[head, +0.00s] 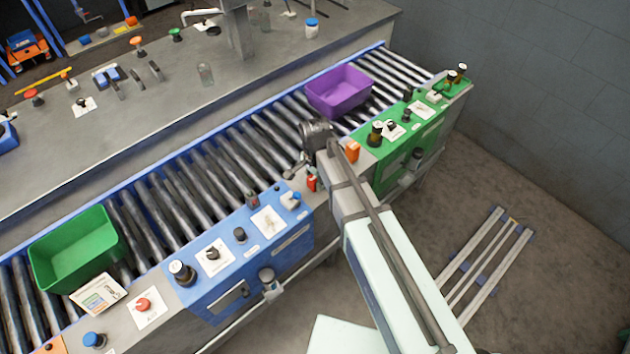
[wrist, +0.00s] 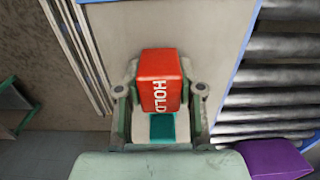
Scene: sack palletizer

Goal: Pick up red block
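The red block (wrist: 160,80), with white "HOLD" lettering on it, shows in the wrist view on a grey surface. In the head view a small part of it (head: 312,183) shows on the grey strip between the blue and green panels. My gripper (wrist: 161,89) is open, with one finger on each side of the block and a visible gap at both sides. In the head view my gripper (head: 301,166) is just above the block, and my arm hides part of that spot. I cannot tell the exact height between them.
An orange block (head: 352,151) stands right of my gripper, close to my arm. Behind is a roller conveyor (head: 215,170) with a purple bin (head: 338,92) and a green bin (head: 77,248). Knobs stick up from the blue panel (head: 240,260) and the green panel (head: 415,140).

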